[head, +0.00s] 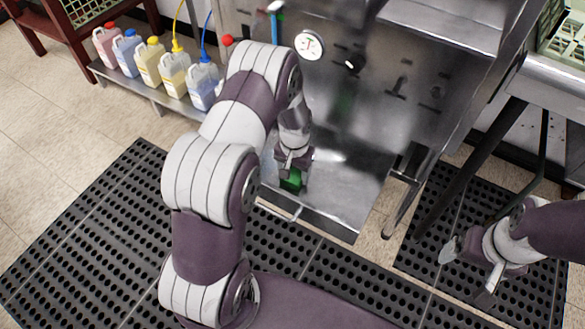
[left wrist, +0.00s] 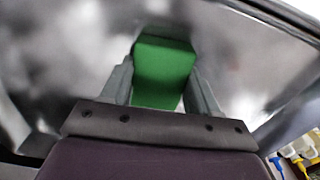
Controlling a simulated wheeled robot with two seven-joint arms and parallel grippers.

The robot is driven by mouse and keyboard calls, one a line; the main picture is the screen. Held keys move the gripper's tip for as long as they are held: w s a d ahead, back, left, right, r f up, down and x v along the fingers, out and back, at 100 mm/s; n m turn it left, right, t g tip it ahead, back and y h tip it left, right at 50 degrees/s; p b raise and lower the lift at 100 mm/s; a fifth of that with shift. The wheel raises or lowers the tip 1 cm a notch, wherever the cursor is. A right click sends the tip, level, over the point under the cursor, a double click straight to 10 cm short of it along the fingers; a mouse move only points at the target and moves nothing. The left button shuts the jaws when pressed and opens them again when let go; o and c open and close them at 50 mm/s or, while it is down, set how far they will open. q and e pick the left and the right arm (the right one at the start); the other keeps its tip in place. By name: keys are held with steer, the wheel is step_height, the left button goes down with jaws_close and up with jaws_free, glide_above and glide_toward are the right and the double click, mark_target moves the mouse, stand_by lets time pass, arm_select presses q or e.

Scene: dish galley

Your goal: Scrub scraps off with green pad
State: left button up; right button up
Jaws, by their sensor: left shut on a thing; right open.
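The green pad (head: 292,180) is in my left gripper (head: 292,170), low over the shiny metal surface (head: 345,195) of the open steel unit. In the left wrist view the green pad (left wrist: 165,68) sits between the two fingers of my left gripper (left wrist: 162,90), which is shut on it. I cannot tell whether the pad touches the metal. No scraps can be made out in either view. My right gripper (head: 468,270) is open and empty at the lower right, above the black floor mat.
Several jugs with coloured caps (head: 173,75) stand on a low metal shelf (head: 150,95) at the upper left. A steel panel with a round gauge (head: 310,45) rises behind my left gripper. Perforated black mats (head: 90,235) cover the floor. A steel table with dark legs (head: 470,165) stands at the right.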

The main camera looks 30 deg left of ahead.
arm_select(q)
step_height(320, 180, up, 3)
steer(key=shift+d+r+p, duration=0.1)
steer(key=shift+r+p, duration=0.05)
steer(key=shift+p, duration=1.1)
step_height(320, 180, up, 5)
steer(key=p, duration=0.4)
